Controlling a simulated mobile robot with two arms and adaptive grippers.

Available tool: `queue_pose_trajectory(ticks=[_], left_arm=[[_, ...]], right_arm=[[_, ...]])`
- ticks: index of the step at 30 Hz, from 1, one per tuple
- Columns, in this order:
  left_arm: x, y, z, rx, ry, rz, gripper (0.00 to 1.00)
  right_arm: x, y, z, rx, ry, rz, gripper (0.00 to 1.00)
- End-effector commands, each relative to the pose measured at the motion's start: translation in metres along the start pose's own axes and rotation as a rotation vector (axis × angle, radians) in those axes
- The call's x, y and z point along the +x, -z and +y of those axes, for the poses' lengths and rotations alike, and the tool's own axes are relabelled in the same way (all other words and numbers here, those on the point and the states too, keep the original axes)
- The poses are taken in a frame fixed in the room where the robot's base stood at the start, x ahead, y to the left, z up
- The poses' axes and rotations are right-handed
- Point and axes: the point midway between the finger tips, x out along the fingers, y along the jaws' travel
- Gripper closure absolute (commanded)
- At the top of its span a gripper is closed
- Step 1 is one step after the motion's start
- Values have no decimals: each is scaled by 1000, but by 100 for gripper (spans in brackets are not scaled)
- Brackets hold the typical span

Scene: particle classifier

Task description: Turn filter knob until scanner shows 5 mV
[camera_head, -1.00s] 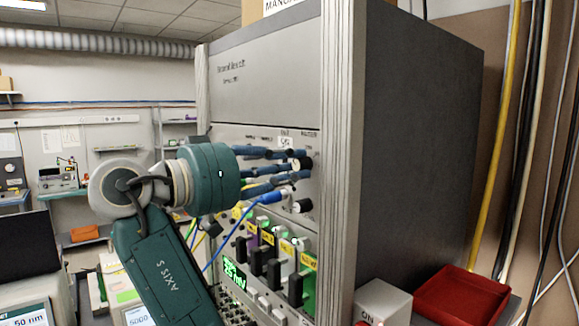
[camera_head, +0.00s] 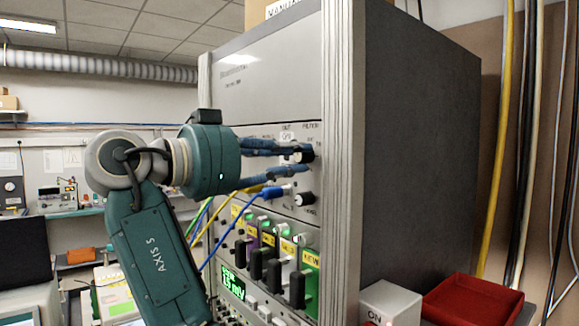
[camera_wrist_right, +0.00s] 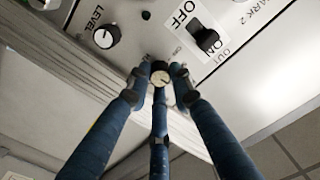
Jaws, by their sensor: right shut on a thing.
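My right gripper (camera_head: 304,161) reaches in from the left to the front panel of the grey rack. Its blue fingers are shut on the filter knob, under the FILTER label. In the right wrist view the knob's pale face (camera_wrist_right: 161,77) sits between the three fingertips. The scanner's green display (camera_head: 233,284) is lower left on the rack. It shows a value in mV, but the digits are too small to read surely. The LEVEL knob (camera_head: 303,199) is below the filter knob; it also shows in the right wrist view (camera_wrist_right: 106,37). My left gripper is not in view.
A blue cable (camera_head: 236,220) plugs in just below the fingers. Black-handled coloured modules (camera_head: 297,288) line the lower rack. An ON/OFF switch (camera_wrist_right: 205,40) is near the fingers in the wrist view. A red tray (camera_head: 470,300) and a grey ON box (camera_head: 390,303) stand right.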

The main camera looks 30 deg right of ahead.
Motion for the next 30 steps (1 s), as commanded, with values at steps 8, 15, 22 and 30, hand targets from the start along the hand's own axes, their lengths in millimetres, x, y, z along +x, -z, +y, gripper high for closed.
queue_pose_trajectory(ticks=[8, 15, 22, 30], left_arm=[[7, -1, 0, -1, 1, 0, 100], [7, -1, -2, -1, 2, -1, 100], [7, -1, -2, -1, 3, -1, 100], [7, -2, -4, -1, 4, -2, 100]], right_arm=[[1, 3, -1, 100, 3, 7, 100], [1, 4, -1, 124, 3, 7, 100], [1, 4, -1, 124, 3, 8, 100], [1, 3, -1, 122, 2, 6, 60]])
